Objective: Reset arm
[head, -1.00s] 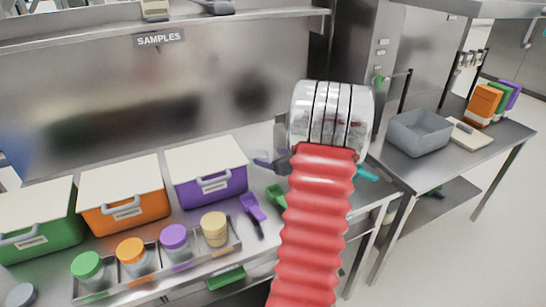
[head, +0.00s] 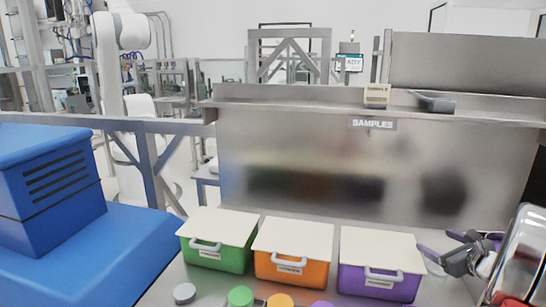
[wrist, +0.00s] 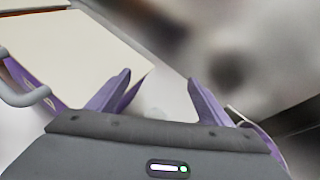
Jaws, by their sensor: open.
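My gripper (head: 440,244) is at the right of the head view, just right of the purple bin (head: 372,284). Its two purple fingers are spread apart with nothing between them. In the wrist view my gripper (wrist: 160,82) also shows open and empty, with a corner of the purple bin's pale lid (wrist: 75,50) on the left. My silver arm link is cut off by the right edge of the head view.
An orange bin (head: 287,272) and a green bin (head: 215,258) stand left of the purple one, all lidded. Coloured jar lids show at the bottom edge. A shelf (head: 300,106) runs above the steel back wall. A blue machine (head: 50,185) stands at far left.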

